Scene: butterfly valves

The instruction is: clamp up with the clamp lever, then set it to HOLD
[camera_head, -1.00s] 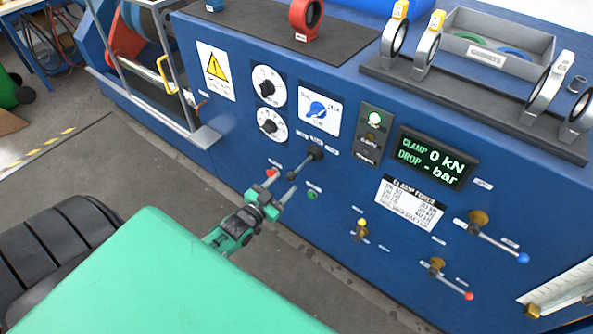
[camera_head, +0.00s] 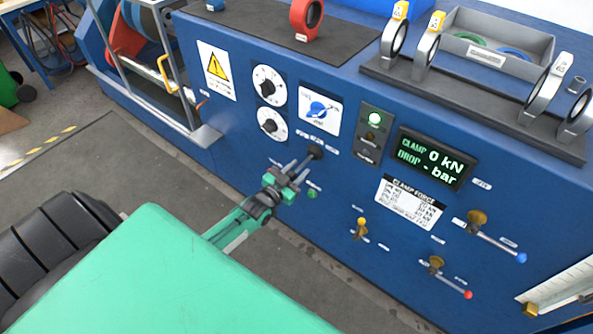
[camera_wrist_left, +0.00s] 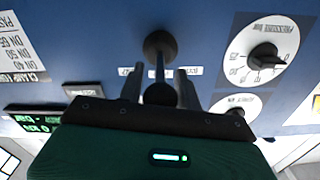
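The clamp lever (camera_head: 316,152) is a black, ball-ended lever on the blue panel. In the left wrist view its ball knob (camera_wrist_left: 160,93) stands out toward me from a round black mount. My left gripper (camera_head: 295,171) has come up to the lever from the lower left. In the left wrist view the two fingers of the left gripper (camera_wrist_left: 160,88) are apart, one on each side of the knob; I cannot tell whether they touch it. The display (camera_head: 432,158) reads CLAMP 0 kN, DROP - bar. My right gripper is not in view.
Two white dials (camera_head: 269,86) and a blue selector (camera_head: 319,108) sit above the lever. A green button (camera_head: 312,194) is just below it. Levers with yellow, red and blue knobs (camera_head: 520,258) are to the right. The floor before the panel is clear.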

